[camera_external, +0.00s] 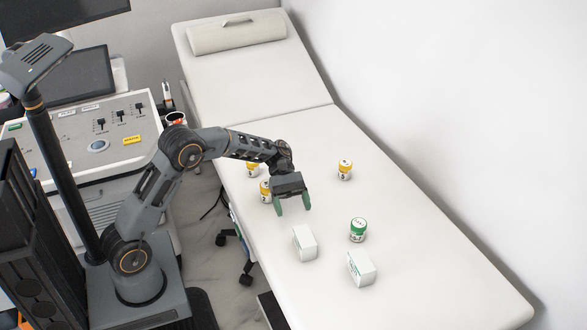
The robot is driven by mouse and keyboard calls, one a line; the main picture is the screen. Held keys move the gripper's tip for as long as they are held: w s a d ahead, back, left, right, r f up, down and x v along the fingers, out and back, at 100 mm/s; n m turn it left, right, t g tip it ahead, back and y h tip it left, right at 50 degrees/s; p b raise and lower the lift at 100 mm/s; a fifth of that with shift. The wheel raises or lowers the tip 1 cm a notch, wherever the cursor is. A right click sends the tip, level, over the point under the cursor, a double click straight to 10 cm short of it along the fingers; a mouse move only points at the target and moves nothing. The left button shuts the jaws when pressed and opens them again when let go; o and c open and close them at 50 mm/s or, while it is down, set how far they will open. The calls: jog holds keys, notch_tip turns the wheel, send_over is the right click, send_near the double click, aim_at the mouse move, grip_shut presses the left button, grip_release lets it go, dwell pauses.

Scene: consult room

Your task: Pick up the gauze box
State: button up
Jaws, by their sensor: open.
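Two small white boxes lie on the white exam bed (430,285). One white box (304,243) is nearer to my gripper, and the other white box (361,268), with green marks on its side, is to its right and closer to the camera. I cannot tell from their print which one is the gauze box. My gripper (293,207) is open and empty, with green fingertips pointing down. In the picture it is just above the left box and does not touch it.
A yellow-capped jar (345,169) stands farther back. Two more yellow jars, one at the bed's left edge (253,170) and one beside my gripper (265,190), are close to my arm. The bed's front right is clear.

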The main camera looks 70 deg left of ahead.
aim_at(302, 230)
jog(key=shift+b+x, duration=1.05)
jog(key=shift+x, duration=3.1)
jog(key=shift+w, duration=0.2)
jog(key=c, duration=1)
